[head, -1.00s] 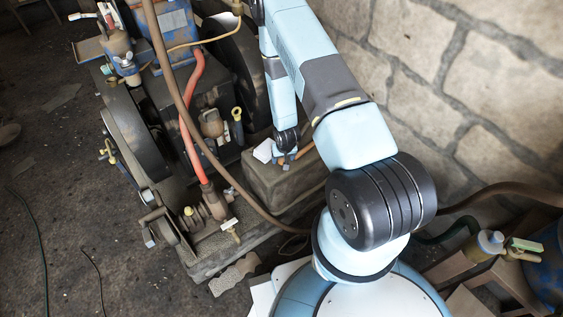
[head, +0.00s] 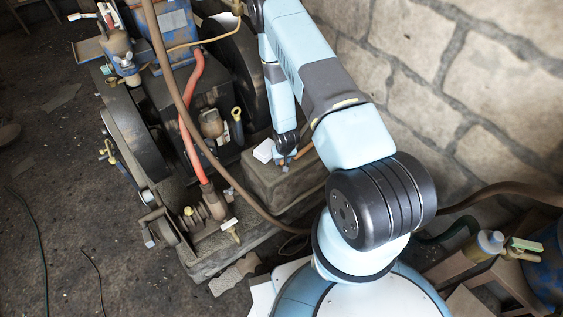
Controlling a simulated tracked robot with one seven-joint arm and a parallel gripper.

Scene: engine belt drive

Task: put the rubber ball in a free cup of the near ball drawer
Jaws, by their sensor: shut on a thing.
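My gripper (head: 284,159) is at the end of my light blue arm, low over the grey stone block beside the engine. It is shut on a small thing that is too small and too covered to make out. A bit of blue and a thin orange-brown piece show at the fingers. I cannot tell whether any of this is the rubber ball. No ball drawer or cup can be made out.
The stone block (head: 262,182) lies under my gripper, with a small white object (head: 263,150) on it to the left. The engine's flywheel (head: 137,143), red hose (head: 187,128) and brown hose (head: 213,160) stand left. A stone wall (head: 470,75) bounds the right.

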